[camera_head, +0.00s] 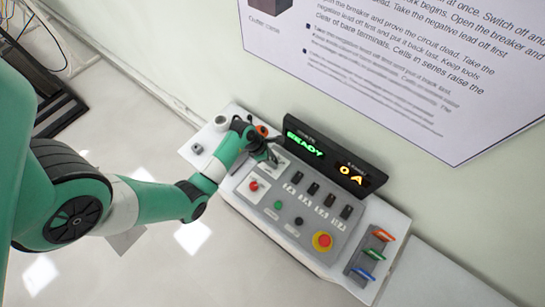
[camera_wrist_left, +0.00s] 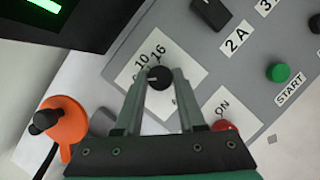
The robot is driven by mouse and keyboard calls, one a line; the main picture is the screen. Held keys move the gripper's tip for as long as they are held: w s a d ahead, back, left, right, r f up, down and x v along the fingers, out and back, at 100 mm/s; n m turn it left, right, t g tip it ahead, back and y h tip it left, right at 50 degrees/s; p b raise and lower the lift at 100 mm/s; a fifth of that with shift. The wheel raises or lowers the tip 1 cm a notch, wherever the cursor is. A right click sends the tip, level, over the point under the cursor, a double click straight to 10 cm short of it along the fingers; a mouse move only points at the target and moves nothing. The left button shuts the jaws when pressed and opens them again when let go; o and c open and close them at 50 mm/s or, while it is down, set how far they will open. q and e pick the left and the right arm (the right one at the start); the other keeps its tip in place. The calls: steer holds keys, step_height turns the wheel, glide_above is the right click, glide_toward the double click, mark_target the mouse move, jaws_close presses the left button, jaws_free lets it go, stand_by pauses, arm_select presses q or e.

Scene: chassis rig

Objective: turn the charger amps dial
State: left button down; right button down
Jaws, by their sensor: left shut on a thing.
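The amps dial (camera_wrist_left: 159,77) is a small black knob on a white plate marked with numbers such as 10 and 16, at the left end of the grey charger panel (camera_head: 277,226). My left gripper (camera_wrist_left: 158,75) is shut on the dial, with one finger on each side of it. In the head view my left gripper (camera_head: 268,155) reaches the panel's upper left, and its fingers hide the dial. The black display (camera_head: 333,161) reads READY in green and 0 A in yellow. My right gripper is in neither view.
A red ON button (camera_head: 253,186), a green START button (camera_head: 278,205) and a red emergency knob (camera_head: 322,241) sit on the panel. Several black switches (camera_head: 313,188) line its middle. An orange part (camera_wrist_left: 65,122) stands beside my gripper. Colored handles (camera_head: 375,254) stand at the right end.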

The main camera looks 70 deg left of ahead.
arm_select(q)
steer(key=shift+a+r+m+p, duration=0.1)
steer(key=shift+m+p, duration=0.35)
steer(key=shift+m, duration=0.25)
steer(key=shift+m+g+h+p, duration=0.35)
steer(key=shift+m+h, duration=0.25)
steer(key=shift+m, duration=0.6)
steer(key=shift+w+a+m+h, duration=0.1)
steer(key=shift+m+h, duration=0.3)
steer(key=shift+m, duration=0.7)
steer(key=shift+m+g+h, duration=0.4)
steer(key=shift+m+g, duration=0.15)
steer(key=shift+m, duration=0.75)
steer(key=c, duration=0.5)
jaws_free()
